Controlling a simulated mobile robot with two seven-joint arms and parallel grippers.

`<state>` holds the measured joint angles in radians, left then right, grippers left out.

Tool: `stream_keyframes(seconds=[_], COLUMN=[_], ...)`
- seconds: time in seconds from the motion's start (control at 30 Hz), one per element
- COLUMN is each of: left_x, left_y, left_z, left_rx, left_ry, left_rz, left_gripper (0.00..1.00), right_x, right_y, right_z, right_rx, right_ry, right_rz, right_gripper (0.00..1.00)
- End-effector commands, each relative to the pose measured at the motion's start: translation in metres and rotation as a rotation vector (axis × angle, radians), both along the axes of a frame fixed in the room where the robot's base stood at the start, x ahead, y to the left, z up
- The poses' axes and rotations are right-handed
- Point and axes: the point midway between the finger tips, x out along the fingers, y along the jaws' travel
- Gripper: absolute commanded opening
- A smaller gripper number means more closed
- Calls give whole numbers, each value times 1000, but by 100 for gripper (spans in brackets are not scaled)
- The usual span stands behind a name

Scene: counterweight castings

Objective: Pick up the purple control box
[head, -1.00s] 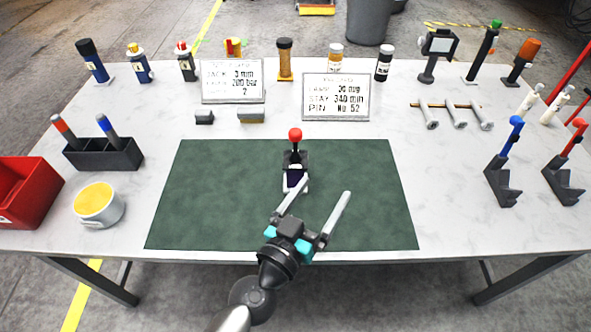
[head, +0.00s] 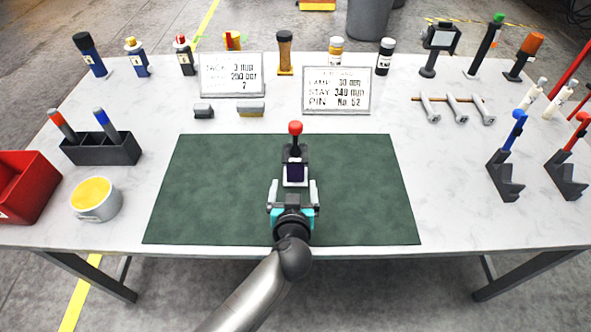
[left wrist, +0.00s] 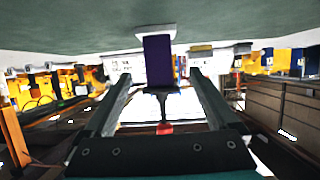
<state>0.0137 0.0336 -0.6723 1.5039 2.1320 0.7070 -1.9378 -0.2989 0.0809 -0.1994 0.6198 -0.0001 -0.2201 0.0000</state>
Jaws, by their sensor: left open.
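The purple control box (head: 295,172) stands on the green mat (head: 210,195), with a white part at its base and a black lever with a red ball on top (head: 295,128). In the left wrist view the purple box (left wrist: 158,62) appears upside down between the two fingers. My left gripper (head: 294,188) is open, low over the mat on the near side of the box, its fingers pointing at it. In the left wrist view the gripper (left wrist: 160,90) has one finger to each side of the box, with gaps showing. My right gripper is in neither view.
Two white sign plates (head: 336,92) stand behind the mat. A red bin (head: 22,188), a tin with yellow contents (head: 96,198) and a black pen holder (head: 102,150) are at left. Blue and red levers (head: 506,165) stand at right. The mat around the box is clear.

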Motion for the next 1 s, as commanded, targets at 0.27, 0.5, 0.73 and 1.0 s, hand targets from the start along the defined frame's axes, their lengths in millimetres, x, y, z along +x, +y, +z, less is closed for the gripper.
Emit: stream_keyframes(seconds=[0.27, 0.5, 0.73, 1.0], left_x=[27, 52, 74, 76], left_y=[-1, -3, -4, -4], left_z=[-12, -21, -28, -28], left_rx=[0, -2, -1, -1], left_ry=[0, -3, -1, -1], left_rz=[0, 0, 0, -1], left_gripper=[92, 92, 92, 92], right_x=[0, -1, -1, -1], right_y=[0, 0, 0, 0], right_z=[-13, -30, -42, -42], right_rx=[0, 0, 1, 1], right_ry=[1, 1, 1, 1], right_rz=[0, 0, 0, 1], right_gripper=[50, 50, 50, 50])
